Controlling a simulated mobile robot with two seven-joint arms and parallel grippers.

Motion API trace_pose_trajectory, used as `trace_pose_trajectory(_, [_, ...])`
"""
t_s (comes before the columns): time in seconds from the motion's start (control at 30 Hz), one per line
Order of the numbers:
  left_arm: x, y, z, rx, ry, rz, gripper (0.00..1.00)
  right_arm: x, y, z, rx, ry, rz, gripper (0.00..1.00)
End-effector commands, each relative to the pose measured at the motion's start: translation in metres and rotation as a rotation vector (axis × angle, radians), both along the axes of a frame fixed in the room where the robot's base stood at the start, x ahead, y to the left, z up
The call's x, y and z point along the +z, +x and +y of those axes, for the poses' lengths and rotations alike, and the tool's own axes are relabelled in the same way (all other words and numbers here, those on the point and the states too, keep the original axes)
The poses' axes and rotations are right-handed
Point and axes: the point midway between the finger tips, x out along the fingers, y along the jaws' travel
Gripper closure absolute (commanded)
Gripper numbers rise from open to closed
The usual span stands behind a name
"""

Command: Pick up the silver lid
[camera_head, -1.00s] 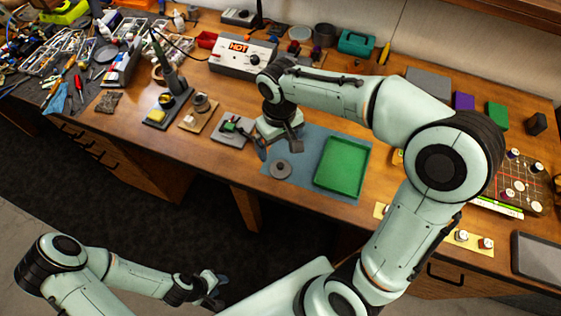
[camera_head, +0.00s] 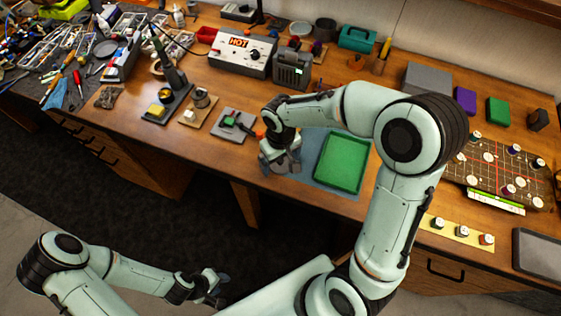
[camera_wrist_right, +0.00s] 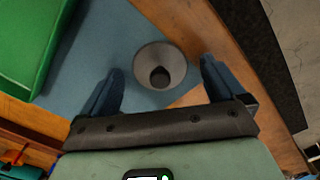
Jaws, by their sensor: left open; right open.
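The silver lid (camera_wrist_right: 160,66) is a round grey disc with a dark knob in its middle. In the right wrist view it lies on the blue mat (camera_wrist_right: 100,45), close to the mat's edge. My right gripper (camera_wrist_right: 162,85) is open above it, with one finger on each side of the lid in that view and nothing held. In the head view my right gripper (camera_head: 282,165) covers most of the lid. My left gripper (camera_head: 218,290) is open and empty, low in front of the workbench and far from the lid.
A green tray (camera_head: 342,162) stands on the mat right beside my right gripper. A small device on a grey board (camera_head: 232,125) and a brown board with a round tin (camera_head: 198,108) lie to the left. The bench's front edge is close to the lid.

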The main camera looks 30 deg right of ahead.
Motion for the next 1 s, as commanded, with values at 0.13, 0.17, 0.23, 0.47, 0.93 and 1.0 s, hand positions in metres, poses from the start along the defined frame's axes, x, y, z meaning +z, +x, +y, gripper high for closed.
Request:
trace_pose_trajectory(0.13, [0.0, 0.0, 0.0, 0.0, 0.0, 0.0, 0.57, 0.0, 0.0, 0.0, 0.0, 0.0, 0.0, 0.3])
trace_pose_trajectory(0.17, [0.0, 0.0, 0.0, 0.0, 0.0, 0.0, 0.57, 0.0, 0.0, 0.0, 0.0, 0.0, 0.0, 0.39])
trace_pose_trajectory(0.23, [0.0, 0.0, 0.0, 0.0, 0.0, 0.0, 0.57, 0.001, 0.0, 0.0, 0.0, 0.0, 0.0, 0.59])
trace_pose_trajectory(0.47, [0.0, 0.0, 0.0, 0.0, 0.0, 0.0, 0.57, 0.0, 0.0, 0.0, 0.0, 0.0, 0.001, 0.63])
trace_pose_trajectory(0.93, [0.003, 0.003, 0.0, 0.0, 0.0, -0.003, 0.57, 0.024, 0.001, 0.0, 0.0, 0.001, -0.004, 0.63])
trace_pose_trajectory(1.0, [0.005, 0.005, 0.0, 0.0, 0.0, -0.006, 0.57, 0.038, 0.002, 0.0, 0.0, 0.001, -0.006, 0.62])
